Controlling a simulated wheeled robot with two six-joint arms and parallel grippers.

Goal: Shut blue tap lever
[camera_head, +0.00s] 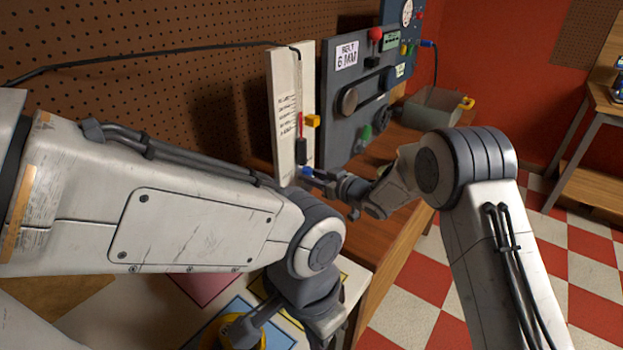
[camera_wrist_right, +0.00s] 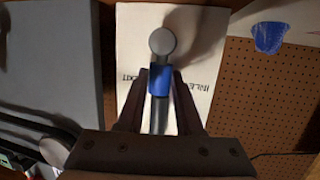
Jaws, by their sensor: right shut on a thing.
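The blue tap lever (camera_head: 306,172) is low on the front of a white upright panel (camera_head: 284,110). In the right wrist view the lever (camera_wrist_right: 160,80) has a blue sleeve on a grey stem with a round grey end, and it lies between the two dark fingers. My right gripper (camera_head: 319,177) is shut on it, coming from the right; the wrist view shows its fingers (camera_wrist_right: 159,112) on either side of the stem. My left gripper (camera_head: 243,328) points down at the bottom of the head view, away from the panel; its fingers are not clear.
A dark grey panel (camera_head: 335,120) with knobs stands just right of the white panel. A grey bin (camera_head: 437,108) is farther back on the wooden bench (camera_head: 378,240). A pegboard wall (camera_head: 150,70) is behind. My left arm blocks much of the left side.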

